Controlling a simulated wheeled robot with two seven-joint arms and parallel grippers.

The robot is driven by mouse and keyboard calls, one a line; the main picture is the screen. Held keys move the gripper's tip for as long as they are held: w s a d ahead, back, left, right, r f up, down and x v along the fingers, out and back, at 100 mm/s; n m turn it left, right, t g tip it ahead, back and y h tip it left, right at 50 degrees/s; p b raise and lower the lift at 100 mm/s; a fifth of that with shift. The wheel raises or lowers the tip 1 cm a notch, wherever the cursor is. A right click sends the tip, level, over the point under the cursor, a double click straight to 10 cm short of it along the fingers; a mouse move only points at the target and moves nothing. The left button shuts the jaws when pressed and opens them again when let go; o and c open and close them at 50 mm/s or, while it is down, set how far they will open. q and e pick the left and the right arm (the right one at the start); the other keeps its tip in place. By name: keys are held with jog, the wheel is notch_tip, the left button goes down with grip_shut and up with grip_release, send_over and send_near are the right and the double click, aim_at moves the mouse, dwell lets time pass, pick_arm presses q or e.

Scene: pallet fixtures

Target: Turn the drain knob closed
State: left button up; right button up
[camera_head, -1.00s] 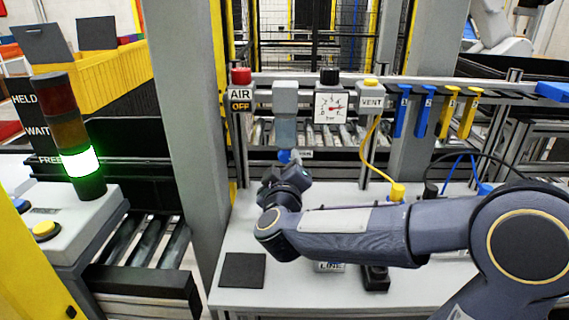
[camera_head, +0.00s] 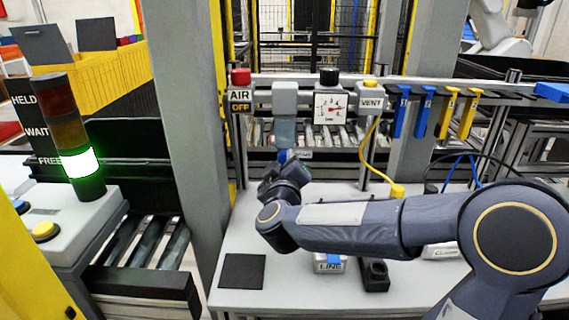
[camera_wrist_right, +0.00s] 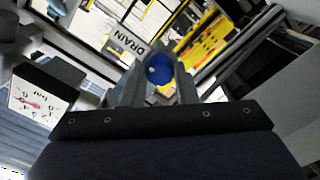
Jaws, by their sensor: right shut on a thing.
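The blue drain knob (camera_head: 284,155) sits under the grey bowl (camera_head: 285,131) that hangs from the rail at the back of the bench. In the right wrist view the knob (camera_wrist_right: 158,70) lies between my two fingers, with a white DRAIN label (camera_wrist_right: 126,42) beside it. My right gripper (camera_wrist_right: 157,80) is shut on the knob. In the head view the right gripper (camera_head: 284,163) reaches up to it from below, and the wrist hides most of the fingers. The knob's turn angle cannot be told. My left gripper is not in view.
A pressure gauge (camera_head: 331,108), a red-topped AIR OFF unit (camera_head: 240,94) and a VENT unit (camera_head: 371,101) flank the bowl. A yellow hose (camera_head: 367,150) hangs at right. A LINE block (camera_head: 330,264) and dark pad (camera_head: 242,271) are on the bench. A grey post (camera_head: 190,140) stands at left.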

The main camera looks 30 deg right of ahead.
jog(key=shift+m, duration=0.3)
jog(key=m, duration=0.3)
jog(key=shift+m, duration=0.3)
jog(key=m+b, duration=0.1)
jog(key=m, duration=0.3)
jog(key=shift+m+b, duration=0.3)
jog(key=m+b, duration=0.1)
jog(key=m, duration=0.3)
jog(key=shift+f+m+b, duration=0.1)
jog(key=shift+m+b, duration=1.1)
jog(key=shift+m, duration=1.3)
jog(key=o, duration=1)
